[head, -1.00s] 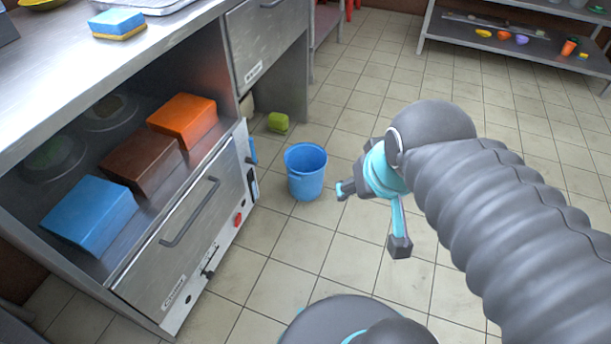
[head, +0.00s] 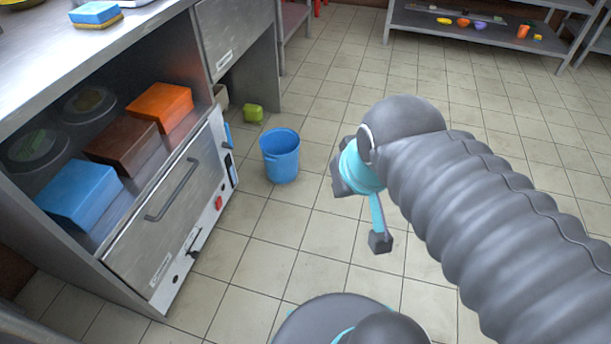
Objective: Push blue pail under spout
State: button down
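The blue pail (head: 281,160) stands upright on the tiled floor, just right of the steel unit's front corner. My gripper (head: 358,214) is in front of my arm, to the right of the pail, with a gap of floor showing between them. One finger hangs down with a dark tip; the other is mostly turned out of sight. The fingers look spread, with nothing between them. I cannot clearly make out a spout; a small dark fitting (head: 191,243) and a red knob (head: 217,202) are on the steel unit's front.
The steel unit (head: 165,215) with a handled door borders the floor on the left, holding blue, brown and orange blocks. A green container (head: 253,113) stands on the floor behind the pail. A shelf rack (head: 470,40) is at the back.

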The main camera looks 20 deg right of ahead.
aim_at(279, 146)
jog(key=u, duration=0.45)
jog(key=i, duration=1.1)
jog(key=z, duration=0.35)
